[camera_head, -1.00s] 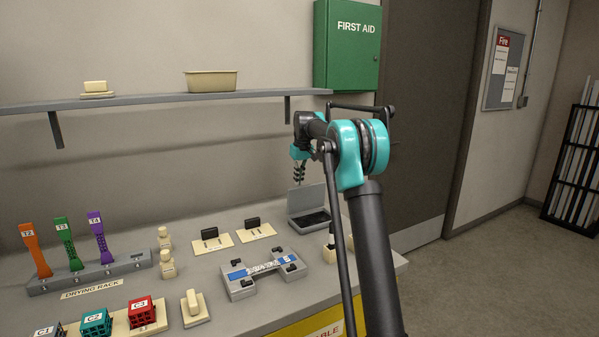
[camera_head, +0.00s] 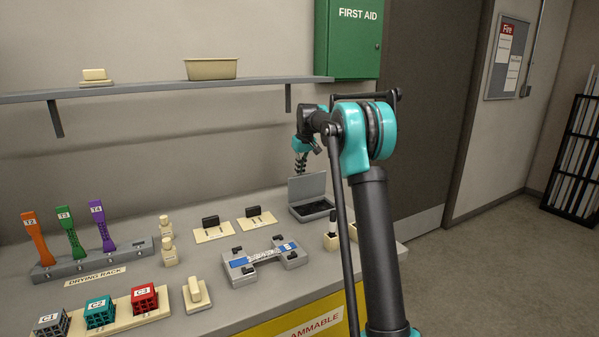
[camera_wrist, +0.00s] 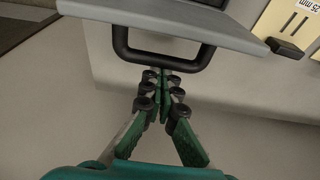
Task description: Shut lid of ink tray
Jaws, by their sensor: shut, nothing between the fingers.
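The ink tray (camera_head: 318,212) is a grey box with a dark inside, at the back right of the bench. Its lid (camera_head: 308,188) stands raised at the back of the tray. In the wrist view the lid (camera_wrist: 175,22) crosses the top, with a dark U-shaped handle (camera_wrist: 162,62) pointing toward my gripper. My gripper (camera_wrist: 160,78) is shut and empty, its fingertips at the handle's bar; I cannot tell whether they touch. In the head view my gripper (camera_head: 301,170) is at the lid's top left edge, its tips partly hard to make out.
A specimen fixture (camera_head: 266,262) and two slotted plates (camera_head: 214,232) lie left of the tray. A small block with a dark-topped piece (camera_head: 331,241) stands in front of the tray. A shelf (camera_head: 150,91) and a first aid cabinet (camera_head: 348,40) are above.

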